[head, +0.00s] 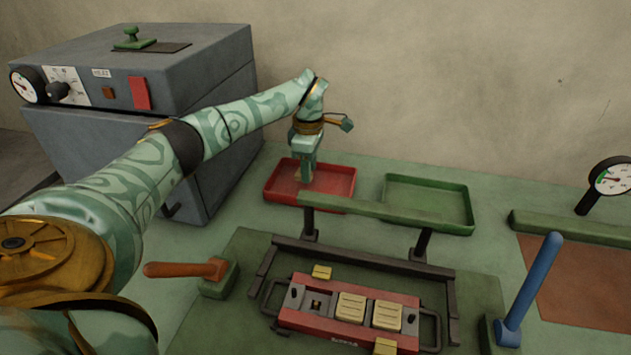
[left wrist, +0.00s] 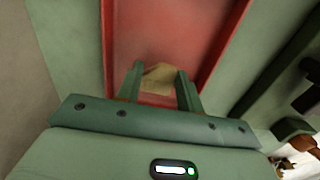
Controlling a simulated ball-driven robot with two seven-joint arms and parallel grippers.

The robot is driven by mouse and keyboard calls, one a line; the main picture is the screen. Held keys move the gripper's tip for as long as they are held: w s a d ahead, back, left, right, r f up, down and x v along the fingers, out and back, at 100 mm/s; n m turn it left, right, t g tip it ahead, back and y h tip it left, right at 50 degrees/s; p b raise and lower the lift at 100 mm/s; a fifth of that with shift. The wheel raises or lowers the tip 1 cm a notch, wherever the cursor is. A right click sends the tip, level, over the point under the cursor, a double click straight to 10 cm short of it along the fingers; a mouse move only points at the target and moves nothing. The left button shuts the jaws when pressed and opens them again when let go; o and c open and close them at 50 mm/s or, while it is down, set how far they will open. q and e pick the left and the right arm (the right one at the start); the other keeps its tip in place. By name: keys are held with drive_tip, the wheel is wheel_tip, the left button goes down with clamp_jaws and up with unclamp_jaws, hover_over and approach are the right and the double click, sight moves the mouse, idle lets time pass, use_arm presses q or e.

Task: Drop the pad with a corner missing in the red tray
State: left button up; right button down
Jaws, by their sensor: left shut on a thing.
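My left gripper (head: 304,176) is over the red tray (head: 337,195) at the back of the bench, pointing down. In the left wrist view its two fingers (left wrist: 160,82) are shut on a small tan pad (left wrist: 158,76). The pad's outline looks uneven at the top, but the fingers cover its sides. The red tray (left wrist: 150,30) fills the middle of the left wrist view behind the pad. I cannot tell whether the pad touches the tray floor. My right gripper is not in view.
A green tray (head: 428,203) stands right of the red one. In front are a green rail (head: 365,211) on posts and a red fixture (head: 348,326) with cream pads. A blue lever (head: 530,285), an orange-handled lever (head: 185,269) and a grey heater box (head: 150,85) stand around.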

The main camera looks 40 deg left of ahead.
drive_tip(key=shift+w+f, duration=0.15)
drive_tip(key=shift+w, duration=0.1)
use_arm(q)
drive_tip(key=o, duration=1.2)
drive_tip(key=shift+s, duration=0.1)
drive_tip(key=shift+o, duration=0.2)
wheel_tip(320, 180, up, 16)
drive_tip(key=p, duration=0.6)
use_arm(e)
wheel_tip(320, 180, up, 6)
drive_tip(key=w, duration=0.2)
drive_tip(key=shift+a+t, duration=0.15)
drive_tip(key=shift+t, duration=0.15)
use_arm(q)
drive_tip(key=shift+r+p, duration=0.2)
drive_tip(key=shift+p, duration=0.1)
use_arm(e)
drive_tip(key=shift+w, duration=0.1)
